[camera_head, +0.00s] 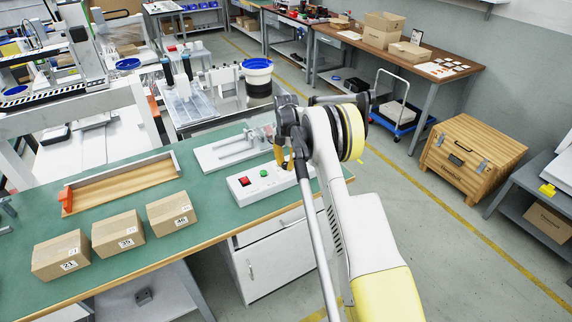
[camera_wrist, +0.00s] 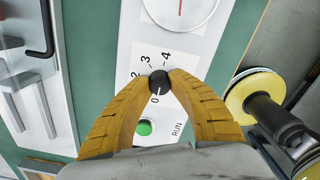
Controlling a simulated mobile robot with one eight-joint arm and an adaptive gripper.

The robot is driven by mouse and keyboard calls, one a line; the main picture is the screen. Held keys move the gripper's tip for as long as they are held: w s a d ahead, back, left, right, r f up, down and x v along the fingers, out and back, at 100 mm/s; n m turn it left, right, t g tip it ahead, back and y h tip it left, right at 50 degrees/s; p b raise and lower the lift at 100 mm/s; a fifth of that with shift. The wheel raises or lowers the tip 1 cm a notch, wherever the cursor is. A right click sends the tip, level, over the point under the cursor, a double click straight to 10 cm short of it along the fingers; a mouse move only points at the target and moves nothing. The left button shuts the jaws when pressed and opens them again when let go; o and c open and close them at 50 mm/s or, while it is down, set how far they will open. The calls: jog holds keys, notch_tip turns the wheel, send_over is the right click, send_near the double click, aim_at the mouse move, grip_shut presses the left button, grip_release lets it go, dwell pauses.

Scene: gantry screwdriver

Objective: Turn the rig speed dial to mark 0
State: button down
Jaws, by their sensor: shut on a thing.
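The speed dial is a small black knob (camera_wrist: 158,81) on a white panel, in the middle of the wrist view. The marks 0, 2, 3 and 4 show around it; I cannot clearly make out its pointer. My gripper (camera_wrist: 158,82) has its two yellow-brown fingers closed on the knob from both sides. In the head view my gripper (camera_head: 284,162) is over the right part of the white control box (camera_head: 252,191), and the dial is hidden there.
A green button (camera_wrist: 144,128) marked RUN and a round gauge (camera_wrist: 196,12) with a red needle flank the dial. A white rig (camera_head: 222,153) stands behind the box. Three cartons (camera_head: 118,234) and a wooden tray (camera_head: 125,184) lie left on the green bench.

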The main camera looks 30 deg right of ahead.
aim_at(286, 163)
jog(key=c, duration=1.1)
grip_release()
jog(key=shift+c, duration=0.2)
notch_tip(286, 163, up, 12)
